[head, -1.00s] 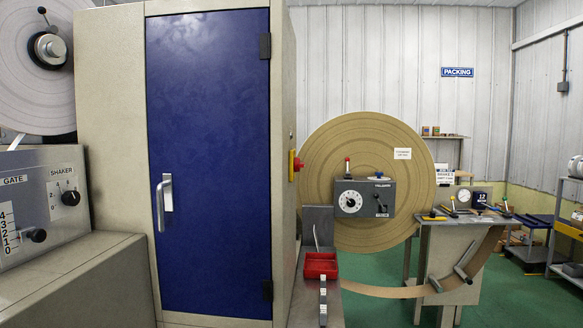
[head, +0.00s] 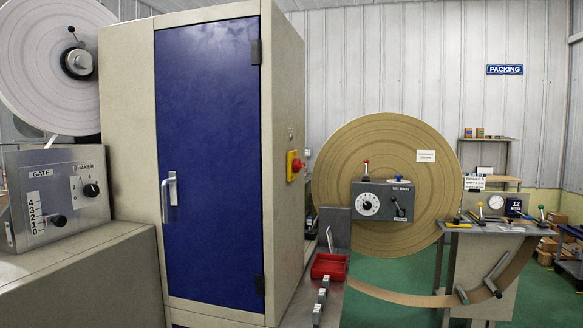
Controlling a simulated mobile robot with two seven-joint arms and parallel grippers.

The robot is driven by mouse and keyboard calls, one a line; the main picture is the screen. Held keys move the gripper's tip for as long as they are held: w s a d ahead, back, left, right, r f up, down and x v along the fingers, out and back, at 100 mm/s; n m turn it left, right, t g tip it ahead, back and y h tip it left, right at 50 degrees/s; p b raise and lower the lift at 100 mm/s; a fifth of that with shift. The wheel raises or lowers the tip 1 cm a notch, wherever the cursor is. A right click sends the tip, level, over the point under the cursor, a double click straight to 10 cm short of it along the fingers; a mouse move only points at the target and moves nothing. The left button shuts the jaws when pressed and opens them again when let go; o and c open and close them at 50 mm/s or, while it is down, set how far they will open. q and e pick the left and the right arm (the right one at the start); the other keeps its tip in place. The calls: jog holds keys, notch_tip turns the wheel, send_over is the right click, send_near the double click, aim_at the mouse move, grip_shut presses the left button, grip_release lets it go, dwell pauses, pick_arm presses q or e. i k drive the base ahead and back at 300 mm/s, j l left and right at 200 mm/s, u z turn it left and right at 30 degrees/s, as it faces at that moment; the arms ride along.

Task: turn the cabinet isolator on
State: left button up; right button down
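The cabinet is beige with a closed blue door (head: 210,120) and a silver handle (head: 169,196), left of centre in the head view. On the cabinet's right side wall is a red and yellow switch (head: 294,165), which looks like the isolator. It is seen at a steep angle, so I cannot tell its position. A small label sits on the wall above it. Neither of my grippers is in view.
A grey panel (head: 62,192) marked GATE and SHAKER stands at the left. Right of the cabinet are a large brown roll (head: 350,150), a grey dial box (head: 384,202) and a red tray (head: 329,267). A bench (head: 500,229) with levers stands further right. Green floor shows beyond.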

aim_at(297, 165)
jog(key=k, duration=0.25)
jog(key=k+u, duration=0.2)
jog(key=u, duration=0.15)
jog(key=k+u, duration=0.2)
jog(key=u, duration=1.65)
jog(key=l+u, duration=0.3)
jog(key=l, duration=0.45)
jog(key=k+l, duration=0.1)
jog(key=l, duration=0.45)
jog(key=k+l, duration=0.1)
jog(key=l, duration=0.95)
jog(key=k+l, duration=0.15)
jog(key=l, duration=0.4)
jog(key=k+l, duration=0.1)
jog(key=l, duration=0.45)
